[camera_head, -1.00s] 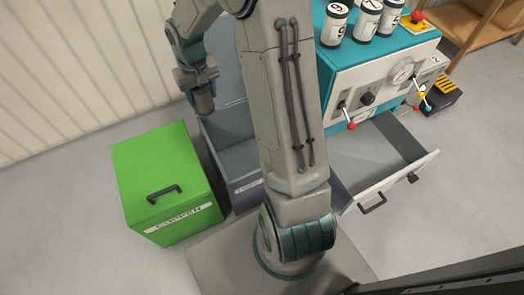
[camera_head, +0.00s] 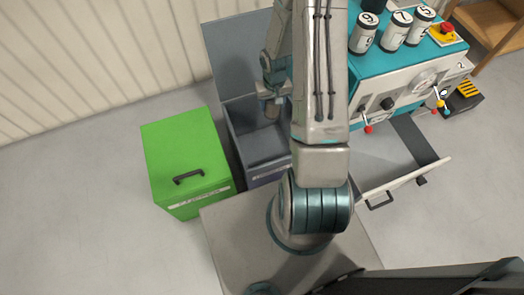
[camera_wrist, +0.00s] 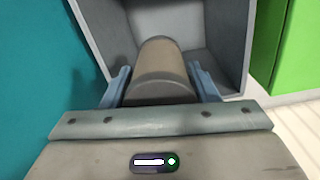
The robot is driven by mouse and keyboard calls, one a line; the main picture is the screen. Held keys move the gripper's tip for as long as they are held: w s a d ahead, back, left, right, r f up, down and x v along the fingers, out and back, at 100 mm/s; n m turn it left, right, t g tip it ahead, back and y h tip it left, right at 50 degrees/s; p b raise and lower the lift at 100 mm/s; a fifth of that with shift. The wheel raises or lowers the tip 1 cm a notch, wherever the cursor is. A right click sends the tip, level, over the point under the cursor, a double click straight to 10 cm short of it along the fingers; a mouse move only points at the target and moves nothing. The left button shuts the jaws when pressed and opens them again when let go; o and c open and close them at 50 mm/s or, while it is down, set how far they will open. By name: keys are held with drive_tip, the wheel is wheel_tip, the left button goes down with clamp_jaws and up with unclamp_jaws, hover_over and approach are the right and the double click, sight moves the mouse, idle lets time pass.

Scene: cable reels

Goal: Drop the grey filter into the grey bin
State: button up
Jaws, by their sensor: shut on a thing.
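The grey filter (camera_wrist: 160,72) is a brownish-grey cylinder. In the wrist view my gripper (camera_wrist: 160,84) is shut on it, with a bluish finger on each side. The grey bin (camera_wrist: 225,40) shows beyond the filter, and the filter points into its open mouth. In the head view the grey bin (camera_head: 240,140) stands with its lid (camera_head: 232,50) raised at the back. My gripper (camera_head: 271,98) is over the bin's opening there, with the filter (camera_head: 272,109) below it, small and partly hard to make out. My arm hides the bin's right part.
A green bin (camera_head: 185,145) with a closed lid stands left of the grey bin. On the right is a teal machine (camera_head: 375,65) with labelled canisters (camera_head: 395,30) on top and an open drawer (camera_head: 400,180). The floor at left is clear.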

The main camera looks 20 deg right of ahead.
wheel_tip(320, 180, down, 5)
drive_tip(key=b, duration=0.3)
drive_tip(key=o, duration=1.1)
drive_tip(key=shift+o, duration=0.2)
wheel_tip(320, 180, up, 14)
drive_tip(key=p, duration=0.4)
drive_tip(key=shift+f, duration=0.1)
